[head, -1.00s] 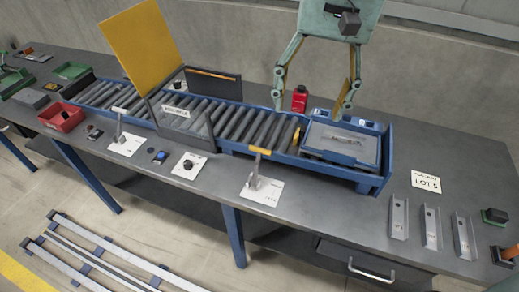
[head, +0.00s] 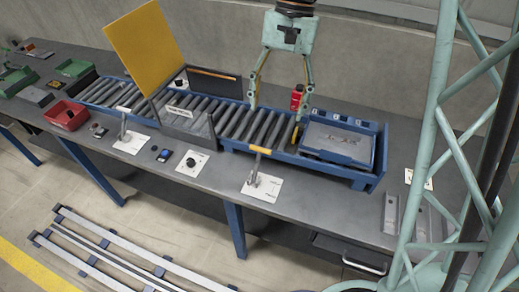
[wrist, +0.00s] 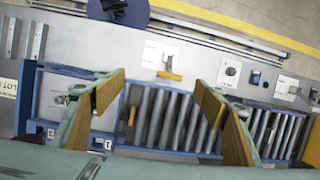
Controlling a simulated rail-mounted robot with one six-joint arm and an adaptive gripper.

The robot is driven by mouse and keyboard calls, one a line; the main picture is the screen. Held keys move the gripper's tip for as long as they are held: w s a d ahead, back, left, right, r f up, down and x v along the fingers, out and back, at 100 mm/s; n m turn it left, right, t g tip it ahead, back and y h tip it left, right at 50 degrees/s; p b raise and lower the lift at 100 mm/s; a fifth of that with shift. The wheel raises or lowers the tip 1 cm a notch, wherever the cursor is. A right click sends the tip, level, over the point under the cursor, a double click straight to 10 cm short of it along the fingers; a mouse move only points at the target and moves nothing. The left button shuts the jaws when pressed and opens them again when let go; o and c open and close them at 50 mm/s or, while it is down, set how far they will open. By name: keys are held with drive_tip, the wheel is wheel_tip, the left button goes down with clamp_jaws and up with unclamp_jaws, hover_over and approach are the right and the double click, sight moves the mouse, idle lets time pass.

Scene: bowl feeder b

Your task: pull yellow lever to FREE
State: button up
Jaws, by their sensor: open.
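The yellow lever (head: 259,151) has a yellow crossbar handle on a grey stem and stands up from a white plate (head: 266,189) at the table's front edge. The plate's lettering is too small to read. In the wrist view the yellow handle (wrist: 169,75) shows between and just beyond the fingertips. My gripper (head: 276,122) is open and empty, pointing down above the roller conveyor, behind the lever and apart from it. The open fingers (wrist: 172,105) also frame the rollers in the wrist view.
The roller conveyor (head: 240,122) runs behind the lever, with a grey tray (head: 338,141) at its right end. A red bottle (head: 297,97) stands behind it. A black knob (head: 191,162) and another lever (head: 124,122) are to the left. An upright yellow panel (head: 142,45) rises at left.

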drive_tip(key=m+g+p, duration=0.1)
drive_tip(key=p, duration=0.1)
approach(260, 148)
drive_tip(key=shift+w+d+r, duration=0.2)
drive_tip(key=shift+w+r, duration=0.05)
drive_tip(key=shift+r, duration=0.2)
drive_tip(key=shift+w+d+r, duration=0.15)
drive_tip(key=shift+w+r, duration=0.1)
drive_tip(key=shift+r, duration=0.15)
drive_tip(key=shift+f, duration=0.1)
drive_tip(key=shift+a+b+x, duration=0.2)
drive_tip(key=shift+b+x, duration=0.2)
drive_tip(key=shift+x, duration=6.4)
drive_tip(key=shift+s, duration=0.2)
drive_tip(key=shift+c, duration=0.7)
drive_tip(key=c, duration=1)
